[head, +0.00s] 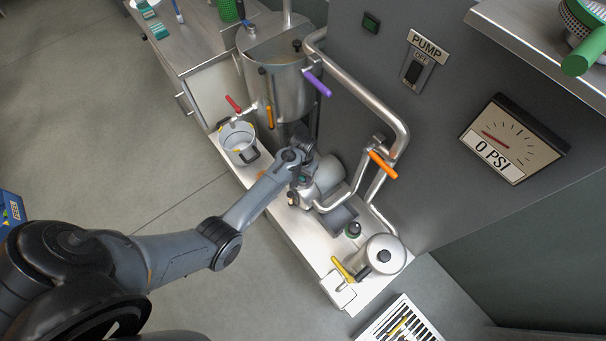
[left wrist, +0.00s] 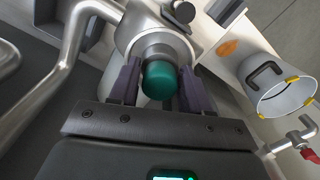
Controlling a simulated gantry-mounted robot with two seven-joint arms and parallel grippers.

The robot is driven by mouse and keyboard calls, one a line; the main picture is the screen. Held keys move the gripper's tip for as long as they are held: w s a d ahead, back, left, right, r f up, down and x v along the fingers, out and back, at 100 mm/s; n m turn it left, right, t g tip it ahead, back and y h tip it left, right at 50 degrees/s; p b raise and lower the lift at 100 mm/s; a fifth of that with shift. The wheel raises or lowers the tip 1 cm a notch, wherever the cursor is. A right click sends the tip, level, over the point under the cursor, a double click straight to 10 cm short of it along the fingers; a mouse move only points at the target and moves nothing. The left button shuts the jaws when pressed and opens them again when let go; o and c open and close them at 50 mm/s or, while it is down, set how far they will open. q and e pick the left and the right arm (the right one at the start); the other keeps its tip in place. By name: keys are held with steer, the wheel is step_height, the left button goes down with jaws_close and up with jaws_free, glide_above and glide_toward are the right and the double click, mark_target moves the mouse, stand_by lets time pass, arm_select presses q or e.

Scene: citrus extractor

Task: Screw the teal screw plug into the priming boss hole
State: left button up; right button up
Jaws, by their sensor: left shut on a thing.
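My left gripper (head: 297,185) is at the pump, low in the middle of the head view. In the left wrist view its two dark fingers (left wrist: 160,74) are shut on the teal screw plug (left wrist: 159,82), one on each side. The plug's rounded end faces my wrist camera. Its far end meets or lies right in front of the round metal boss (left wrist: 154,50). The plug hides the priming hole, so I cannot tell how deep it sits. My right gripper is in neither view.
The silver pump body (head: 328,176) and bent pipes stand close to the gripper. A pot (head: 238,142) stands on the white base, with a red-handled tap (head: 233,104) beside it. A lidded canister (head: 381,256) is at the front. The pump switch (head: 413,72) reads OFF; the gauge (head: 506,142) reads about zero.

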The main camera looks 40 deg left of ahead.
arm_select(q)
steer(key=shift+m, duration=0.3)
steer(key=o, duration=1)
steer(key=shift+s, duration=0.1)
steer(key=shift+o, duration=0.2)
steer(key=shift+r, duration=0.1)
